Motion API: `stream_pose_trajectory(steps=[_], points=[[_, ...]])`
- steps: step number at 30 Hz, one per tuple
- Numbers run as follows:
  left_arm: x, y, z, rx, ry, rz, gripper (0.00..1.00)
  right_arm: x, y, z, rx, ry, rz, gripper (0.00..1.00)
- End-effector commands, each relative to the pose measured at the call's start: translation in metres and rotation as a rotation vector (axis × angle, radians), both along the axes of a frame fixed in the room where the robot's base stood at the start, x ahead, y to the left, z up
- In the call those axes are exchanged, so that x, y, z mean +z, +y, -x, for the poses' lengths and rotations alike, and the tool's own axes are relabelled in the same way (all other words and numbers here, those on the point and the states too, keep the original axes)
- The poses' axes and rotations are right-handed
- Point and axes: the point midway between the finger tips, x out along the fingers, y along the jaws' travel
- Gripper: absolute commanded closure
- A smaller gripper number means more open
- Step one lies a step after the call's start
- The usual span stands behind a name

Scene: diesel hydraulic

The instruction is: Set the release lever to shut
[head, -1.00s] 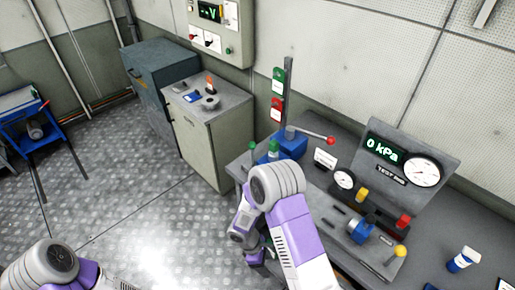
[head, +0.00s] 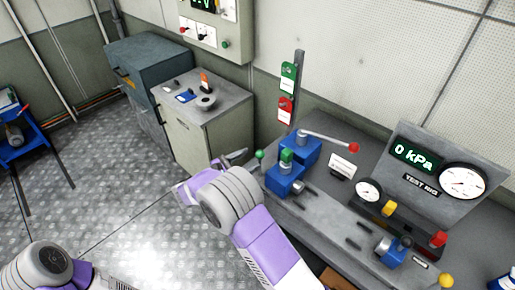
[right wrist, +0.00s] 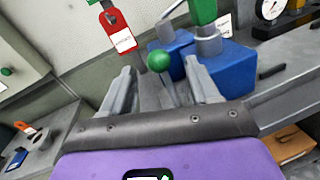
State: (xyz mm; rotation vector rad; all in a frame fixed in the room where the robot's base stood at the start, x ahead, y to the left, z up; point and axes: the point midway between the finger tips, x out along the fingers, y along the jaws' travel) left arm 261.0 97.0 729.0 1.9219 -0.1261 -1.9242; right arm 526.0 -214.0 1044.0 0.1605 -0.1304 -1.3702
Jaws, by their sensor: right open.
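A lever with a green ball knob (head: 259,155) sticks out from the left of a front blue block (head: 284,180) on the bench. In the right wrist view the green knob (right wrist: 160,61) and its grey stem show between the two fingers, with no finger visibly closed on it. My right gripper (head: 234,160) is open, just left of the knob; its fingers (right wrist: 162,88) also show in the wrist view. A second lever with a red knob (head: 354,147) rises from the rear blue block (head: 301,149). No readable label tells which is the release lever. My left gripper is out of view.
Green (head: 289,78) and red (head: 285,111) tags hang on a post behind the blocks. A gauge panel (head: 414,155) reading 0 kPa stands right on the bench. A grey cabinet (head: 214,138) stands left, with open floor before it.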

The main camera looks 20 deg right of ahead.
Motion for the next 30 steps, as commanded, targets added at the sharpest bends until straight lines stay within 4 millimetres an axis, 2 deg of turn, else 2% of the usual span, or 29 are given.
stream_pose_trajectory(steps=[5, 12, 18, 28, 29, 30], points=[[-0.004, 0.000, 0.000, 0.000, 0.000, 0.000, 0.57, -0.003, -0.010, -0.002, -0.003, -0.002, 0.002, 0.40], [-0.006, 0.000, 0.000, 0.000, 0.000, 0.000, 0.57, -0.002, -0.048, -0.009, -0.003, -0.002, 0.000, 0.40], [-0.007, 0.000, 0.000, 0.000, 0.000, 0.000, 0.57, -0.003, -0.069, -0.014, -0.001, -0.001, 0.001, 0.40], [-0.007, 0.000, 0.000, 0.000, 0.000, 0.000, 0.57, -0.002, -0.074, -0.015, 0.000, -0.001, 0.001, 0.40], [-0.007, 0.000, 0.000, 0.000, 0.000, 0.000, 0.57, -0.002, -0.074, -0.015, 0.000, -0.001, 0.001, 0.41], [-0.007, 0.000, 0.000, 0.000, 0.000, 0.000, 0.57, -0.002, -0.074, -0.015, 0.000, -0.001, 0.001, 0.47]])
